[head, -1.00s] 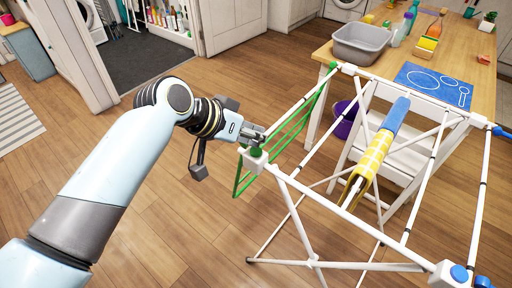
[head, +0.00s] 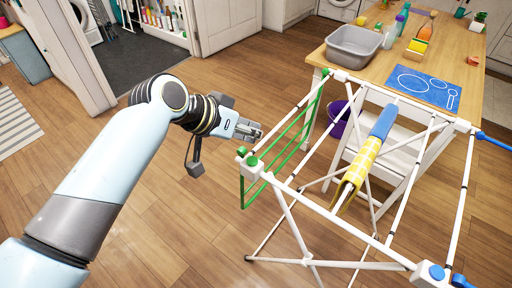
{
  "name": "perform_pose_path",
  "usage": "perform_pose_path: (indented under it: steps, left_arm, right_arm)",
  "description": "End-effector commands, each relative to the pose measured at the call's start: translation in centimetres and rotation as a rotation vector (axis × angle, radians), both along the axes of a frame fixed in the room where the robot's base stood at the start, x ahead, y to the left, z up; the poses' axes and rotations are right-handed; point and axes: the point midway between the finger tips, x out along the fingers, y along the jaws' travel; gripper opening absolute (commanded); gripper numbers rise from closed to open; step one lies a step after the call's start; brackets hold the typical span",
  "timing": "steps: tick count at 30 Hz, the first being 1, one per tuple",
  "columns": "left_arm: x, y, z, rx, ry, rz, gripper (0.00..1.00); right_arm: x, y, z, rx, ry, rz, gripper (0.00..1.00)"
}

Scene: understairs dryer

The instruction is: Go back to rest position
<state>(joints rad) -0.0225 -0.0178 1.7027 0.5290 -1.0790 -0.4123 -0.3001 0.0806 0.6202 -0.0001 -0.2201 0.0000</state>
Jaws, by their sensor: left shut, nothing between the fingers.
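My left gripper (head: 250,131) is shut and empty. It is in the air at the near left corner of the white drying rack (head: 305,201), close to the green-trimmed end; I cannot tell if it touches. A yellow checked and blue cloth item (head: 362,165) hangs over one of the rack's bars. My right gripper is not in view.
A wooden table (head: 400,62) stands behind the rack with a grey basin (head: 354,50), a blue mat (head: 424,87) and several bottles. A purple bucket (head: 340,118) is under the table. The wooden floor (head: 170,215) left of the rack is clear.

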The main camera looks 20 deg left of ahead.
Motion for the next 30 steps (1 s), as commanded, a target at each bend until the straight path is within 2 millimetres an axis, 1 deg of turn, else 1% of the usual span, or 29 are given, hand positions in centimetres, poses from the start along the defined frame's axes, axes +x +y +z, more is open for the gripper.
perform_pose_path:
  steps: [5,7,8,11,13,15,18,21,24,30]
  left_arm:
    - [0.0,0.0,0.0,0.0,0.0,0.0,0.0]
    - [-0.5,0.2,-0.1,0.008,0.007,0.002,0.0]
    - [-1.0,0.5,-0.1,0.018,0.015,0.004,0.0]
    - [-4.3,2.3,-0.4,0.079,0.066,0.02,0.0]
    - [-7.4,3.9,-0.4,0.138,0.113,0.042,0.0]
    - [-10.4,5.6,0.0,0.197,0.158,0.07,0.0]
    - [-14.0,7.5,0.8,0.269,0.213,0.113,0.0]
    - [-16.9,9.2,1.8,0.326,0.254,0.157,0.0]
    - [-19.5,10.6,2.9,0.376,0.287,0.197,0.0]
    - [-23.7,12.8,5.3,0.454,0.337,0.277,0.0]
  right_arm:
    - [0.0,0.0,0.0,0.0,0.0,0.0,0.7]
    - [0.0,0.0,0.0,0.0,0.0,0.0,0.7]
    - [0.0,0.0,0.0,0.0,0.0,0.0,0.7]
    - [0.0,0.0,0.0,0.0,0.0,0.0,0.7]
    - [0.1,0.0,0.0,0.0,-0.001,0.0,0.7]
    - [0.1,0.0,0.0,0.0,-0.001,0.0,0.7]
    - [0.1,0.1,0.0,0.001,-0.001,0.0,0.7]
    - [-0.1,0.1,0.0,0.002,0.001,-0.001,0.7]
    - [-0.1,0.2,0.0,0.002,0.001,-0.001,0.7]
    - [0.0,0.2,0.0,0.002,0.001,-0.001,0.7]
